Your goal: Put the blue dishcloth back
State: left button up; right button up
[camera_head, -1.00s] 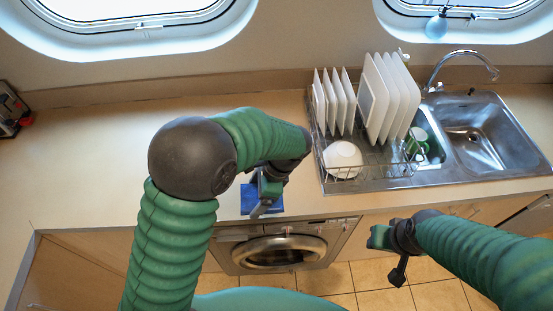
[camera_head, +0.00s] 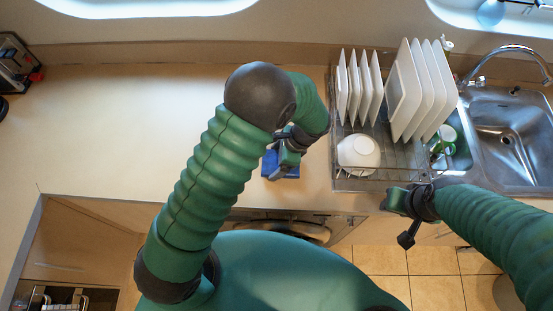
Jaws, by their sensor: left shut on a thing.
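The blue dishcloth (camera_head: 269,166) is on the counter near its front edge, left of the dish rack, partly hidden by my gripper. My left gripper (camera_head: 284,170) comes down over it from above and is shut on it. I cannot tell whether the cloth lies on the counter or is just above it. My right gripper (camera_head: 397,221) is in front of the counter's edge below the dish rack, with its fingers apart and nothing between them.
A dish rack (camera_head: 375,180) with several white plates and a white bowl (camera_head: 358,152) stands right of the cloth. A green-and-white mug (camera_head: 445,138) is beside the metal sink (camera_head: 505,142). The counter (camera_head: 130,130) to the left is clear. A washing machine (camera_head: 290,229) sits below.

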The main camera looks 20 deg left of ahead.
pick_arm(q)
jog(key=shift+w+a+f, duration=0.15)
jog(key=shift+w+f, duration=0.05)
jog(key=shift+f, duration=0.4)
jog(key=shift+s, duration=0.25)
jog(key=o, duration=0.9)
jog(key=shift+a, duration=0.1)
jog(key=shift+o, duration=1.3)
jog(key=shift+w+f, duration=0.1)
pick_arm(e)
jog(key=shift+w+a, duration=0.2)
jog(key=shift+a, duration=0.05)
jog(key=shift+s, duration=0.1)
